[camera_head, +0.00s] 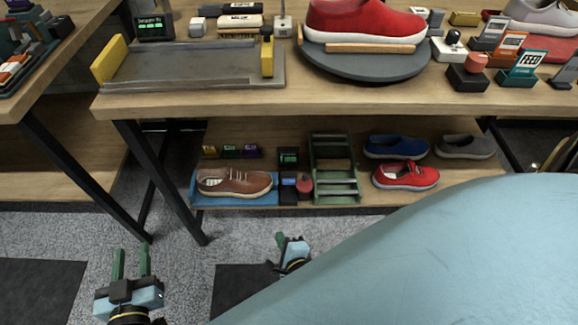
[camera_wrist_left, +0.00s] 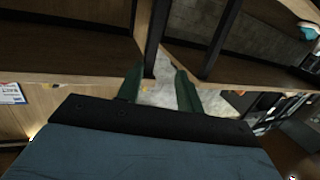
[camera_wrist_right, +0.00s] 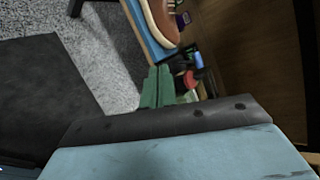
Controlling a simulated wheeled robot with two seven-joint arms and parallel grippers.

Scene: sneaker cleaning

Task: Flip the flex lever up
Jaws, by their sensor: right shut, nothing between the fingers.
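No part is clearly marked as the flex lever. On the tabletop, a long grey fixture (camera_head: 190,66) has a yellow end piece (camera_head: 110,60) at its left and an upright yellow piece (camera_head: 267,54) at its right. A small block with a black ball knob (camera_head: 453,38) stands further right. My left gripper (camera_head: 132,262) is open and empty, low in front of the table; its parted fingers also show in the left wrist view (camera_wrist_left: 158,88). My right gripper (camera_head: 281,238) is shut and empty, below the table's front edge; its closed fingers show in the right wrist view (camera_wrist_right: 157,84).
A red sneaker (camera_head: 362,20) sits on a round grey turntable (camera_head: 365,68). The lower shelf holds a brown shoe (camera_head: 234,183), a red shoe (camera_head: 406,176) and a green rack (camera_head: 333,165). Black table legs (camera_head: 160,180) stand near my grippers. My blue arm covers the lower right.

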